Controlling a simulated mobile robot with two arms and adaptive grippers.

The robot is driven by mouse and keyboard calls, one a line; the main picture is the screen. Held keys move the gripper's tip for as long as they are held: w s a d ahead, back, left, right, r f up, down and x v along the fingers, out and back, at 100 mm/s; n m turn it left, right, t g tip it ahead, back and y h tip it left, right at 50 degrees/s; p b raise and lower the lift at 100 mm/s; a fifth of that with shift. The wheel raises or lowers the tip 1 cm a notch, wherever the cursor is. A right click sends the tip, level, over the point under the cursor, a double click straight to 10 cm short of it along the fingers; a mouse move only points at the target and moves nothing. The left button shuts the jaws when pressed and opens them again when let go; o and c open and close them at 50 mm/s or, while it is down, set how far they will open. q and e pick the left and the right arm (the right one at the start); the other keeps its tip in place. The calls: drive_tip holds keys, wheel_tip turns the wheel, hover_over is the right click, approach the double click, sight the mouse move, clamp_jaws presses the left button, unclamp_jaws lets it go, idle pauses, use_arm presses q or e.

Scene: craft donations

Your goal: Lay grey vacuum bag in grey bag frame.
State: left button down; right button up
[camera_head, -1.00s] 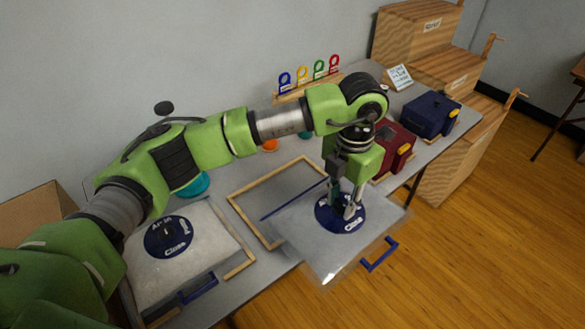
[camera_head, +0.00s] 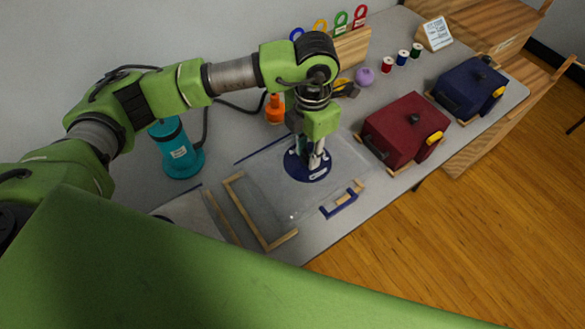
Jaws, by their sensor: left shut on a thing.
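The grey vacuum bag (camera_head: 265,197) is a flat, see-through grey sheet with a dark blue round disc (camera_head: 295,170), a blue strip along its far edge and a blue clip (camera_head: 339,204) at its near edge. My left gripper (camera_head: 309,166) points down and is shut on the bag at the disc. The wooden bag frame (camera_head: 246,214) lies on the table beneath the bag. Its left side and near corner show; the bag covers most of the rest. I cannot tell whether the bag touches the frame. My right gripper is not in view.
Right of the bag are a maroon box (camera_head: 402,128) and a navy box (camera_head: 468,86). Behind stand a teal pump (camera_head: 178,150), an orange object (camera_head: 275,108) and thread spools (camera_head: 402,57). Another bag (camera_head: 195,213) lies at left, mostly hidden by my green arm part.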

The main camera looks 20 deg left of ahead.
sight(294, 162)
use_arm(q)
drive_tip(key=a+f, duration=0.1)
drive_tip(key=s+a+f, duration=0.1)
drive_tip(key=f, duration=0.1)
drive_tip(key=shift+a+f+b, duration=0.15)
drive_tip(key=shift+f+b, duration=0.15)
drive_tip(key=shift+b, duration=0.05)
drive_tip(key=shift+s+a+f, duration=0.1)
drive_tip(key=shift+a+f, duration=0.2)
drive_tip(key=shift+f, duration=0.05)
wheel_tip(294, 162, down, 3)
drive_tip(key=shift+s+a+r+b, duration=0.1)
drive_tip(key=shift+a+r+b, duration=0.05)
drive_tip(key=shift+b, duration=0.6)
drive_tip(key=shift+f, duration=0.35)
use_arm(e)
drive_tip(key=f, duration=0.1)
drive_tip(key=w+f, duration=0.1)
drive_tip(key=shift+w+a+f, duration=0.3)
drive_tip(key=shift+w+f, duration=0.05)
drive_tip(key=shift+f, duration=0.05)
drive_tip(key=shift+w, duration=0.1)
use_arm(q)
drive_tip(key=shift+f, duration=0.1)
drive_tip(key=c, duration=1.8)
unclamp_jaws()
drive_tip(key=shift+o, duration=0.6)
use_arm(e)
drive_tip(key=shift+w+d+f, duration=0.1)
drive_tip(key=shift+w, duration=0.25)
